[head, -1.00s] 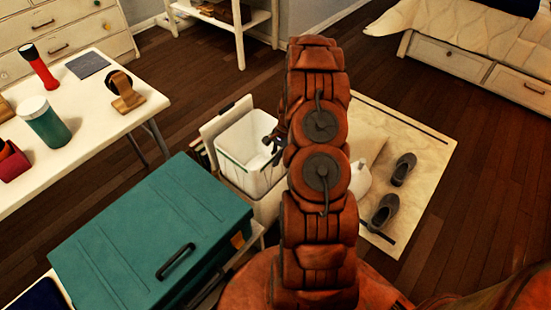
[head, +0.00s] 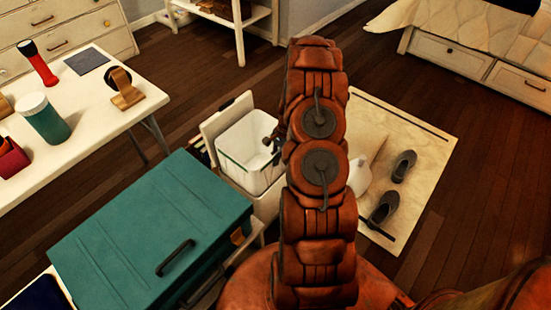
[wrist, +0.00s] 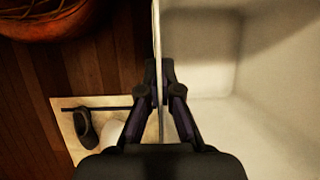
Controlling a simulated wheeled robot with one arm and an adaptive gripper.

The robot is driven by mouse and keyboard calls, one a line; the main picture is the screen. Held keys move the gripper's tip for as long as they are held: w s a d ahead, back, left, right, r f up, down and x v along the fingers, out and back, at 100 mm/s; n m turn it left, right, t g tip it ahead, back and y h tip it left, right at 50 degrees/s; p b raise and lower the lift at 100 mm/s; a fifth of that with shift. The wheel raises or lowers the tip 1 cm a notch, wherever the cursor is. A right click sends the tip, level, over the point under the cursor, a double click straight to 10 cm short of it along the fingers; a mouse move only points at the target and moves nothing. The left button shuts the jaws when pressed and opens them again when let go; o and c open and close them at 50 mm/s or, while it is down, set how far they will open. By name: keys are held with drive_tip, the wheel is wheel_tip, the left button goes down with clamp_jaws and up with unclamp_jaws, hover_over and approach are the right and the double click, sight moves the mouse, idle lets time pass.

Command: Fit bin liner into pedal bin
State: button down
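The bin liner (head: 240,155) is a white, open-topped, rigid inner bucket with dark edge lines. In the head view it stands upright with its upper part above the pale pedal bin (head: 266,203), whose lid (head: 226,118) is raised behind it. How deep the liner sits is hidden. My gripper (head: 272,140) is at the liner's right rim, mostly hidden by my arm. In the wrist view my gripper (wrist: 159,75) has one finger on each side of the thin liner wall, closed on it. The liner's pale inside (wrist: 265,100) fills the right.
A teal chest (head: 150,235) stands left of the bin. A white table (head: 90,115) with a flask and torch is farther left. A pale mat (head: 425,135) with dark shoes (head: 384,207) and a white object (head: 360,175) lies right of the bin.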

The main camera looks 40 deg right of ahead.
sight(276, 176)
drive_tip(key=shift+f+b, duration=1.25)
drive_tip(key=shift+f, duration=4.3)
drive_tip(key=c, duration=1.2)
unclamp_jaws()
drive_tip(key=shift+c, duration=0.2)
drive_tip(key=shift+r, duration=0.1)
drive_tip(key=v, duration=1.1)
drive_tip(key=shift+d+r, duration=0.15)
drive_tip(key=shift+r, duration=0.25)
